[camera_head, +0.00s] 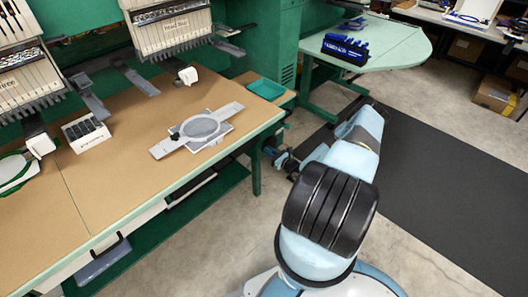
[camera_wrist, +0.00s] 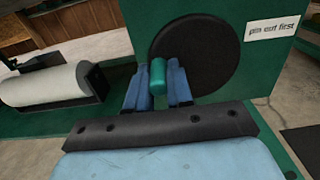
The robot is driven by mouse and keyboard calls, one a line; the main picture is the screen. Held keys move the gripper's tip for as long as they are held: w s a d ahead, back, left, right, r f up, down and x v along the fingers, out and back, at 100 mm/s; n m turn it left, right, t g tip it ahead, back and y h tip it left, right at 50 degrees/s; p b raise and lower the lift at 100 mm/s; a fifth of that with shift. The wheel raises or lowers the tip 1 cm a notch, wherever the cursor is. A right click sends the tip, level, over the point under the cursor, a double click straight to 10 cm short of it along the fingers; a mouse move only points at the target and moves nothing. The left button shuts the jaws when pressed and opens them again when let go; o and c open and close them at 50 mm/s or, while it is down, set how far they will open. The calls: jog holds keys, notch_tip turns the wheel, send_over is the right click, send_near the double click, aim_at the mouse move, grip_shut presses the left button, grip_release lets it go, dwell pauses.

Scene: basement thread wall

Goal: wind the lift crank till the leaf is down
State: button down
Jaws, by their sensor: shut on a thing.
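In the wrist view my gripper (camera_wrist: 158,82) has its two blue fingers closed around a green crank handle (camera_wrist: 158,72). The handle stands out in front of a round black disc (camera_wrist: 205,50) on a green panel (camera_wrist: 265,68). A white label (camera_wrist: 286,27) on the panel reads "pin out first". In the head view my arm reaches away, and my gripper (camera_head: 281,158) is low beside the table's right end. The crank is not clear there. I cannot tell which surface is the leaf; a pale green rounded top (camera_head: 385,42) is level at the back.
Embroidery heads (camera_head: 172,28) stand behind. A white roll (camera_wrist: 45,86) is left of the handle. A dark mat (camera_head: 440,150) covers floor at right.

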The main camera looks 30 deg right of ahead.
jog(key=shift+f, duration=0.25)
jog(key=d+f, duration=0.1)
jog(key=w+d+f, duration=0.1)
jog(key=f, duration=0.1)
jog(key=shift+d+f, duration=0.1)
jog(key=shift+f, duration=0.05)
dwell(0.4)
jog(key=d, duration=0.2)
jog(key=w+d, duration=0.1)
jog(key=shift+w+d, duration=0.15)
jog(key=shift+d, duration=0.25)
